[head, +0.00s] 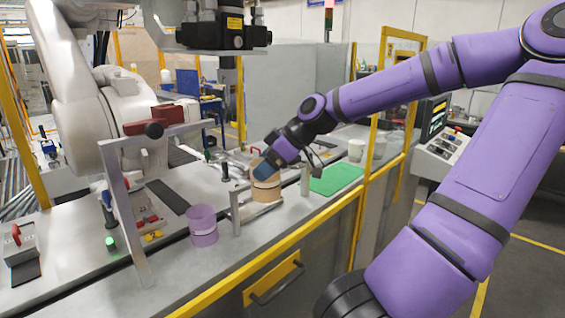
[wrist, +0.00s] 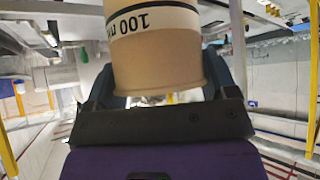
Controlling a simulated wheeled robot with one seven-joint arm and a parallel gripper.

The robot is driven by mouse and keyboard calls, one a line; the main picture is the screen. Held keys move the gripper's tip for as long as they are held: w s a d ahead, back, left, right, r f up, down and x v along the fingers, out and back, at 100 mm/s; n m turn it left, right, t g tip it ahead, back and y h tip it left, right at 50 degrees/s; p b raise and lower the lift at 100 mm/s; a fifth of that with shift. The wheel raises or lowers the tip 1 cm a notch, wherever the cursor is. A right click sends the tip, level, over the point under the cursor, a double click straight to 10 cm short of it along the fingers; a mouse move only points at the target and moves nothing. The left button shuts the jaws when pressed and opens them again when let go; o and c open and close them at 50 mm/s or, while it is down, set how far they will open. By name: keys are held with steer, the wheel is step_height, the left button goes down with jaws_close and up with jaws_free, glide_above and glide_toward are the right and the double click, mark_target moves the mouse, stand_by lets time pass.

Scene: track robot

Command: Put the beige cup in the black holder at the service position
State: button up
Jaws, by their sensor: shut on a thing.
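The beige cup (head: 267,188) is at the metal bracket on the counter in the head view, partly hidden by my gripper (head: 266,170). In the wrist view the beige cup (wrist: 158,55) fills the upper middle, with a dark band and "100 m" lettering showing upside down. My gripper's jaws (wrist: 165,90) close around its sides. I cannot tell whether the cup touches the bracket or counter. A black holder is not clearly made out; a small dark upright piece (head: 225,172) stands just left of the cup.
A purple cup (head: 203,226) stands on the counter to the left. A green mat (head: 336,178) lies to the right, with pale cups (head: 356,150) beyond it. A white robot arm (head: 75,80) stands at the left. A yellow rail (head: 290,240) runs along the counter's front edge.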

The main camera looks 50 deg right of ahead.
steer(key=s+d+r+m+t+h, duration=0.1)
steer(key=s+d+r+m+h, duration=0.15)
steer(key=d+r, duration=0.6)
steer(key=shift+m+t, duration=0.3)
steer(key=shift+m, duration=0.15)
steer(key=shift+w+d+f, duration=1.1)
steer(key=shift+w+d, duration=0.45)
steer(key=shift+w, duration=0.65)
steer(key=shift+w+d+f, duration=1.1)
steer(key=shift+w+d, duration=0.4)
steer(key=shift+w, duration=0.75)
steer(key=shift+w+d+f, duration=1.1)
steer(key=shift+w+d, duration=0.45)
steer(key=shift+w, duration=0.65)
steer(key=shift+f, duration=0.15)
steer(key=o, duration=1.1)
steer(key=shift+r, duration=0.2)
steer(key=v, duration=1.2)
steer(key=shift+d, duration=0.15)
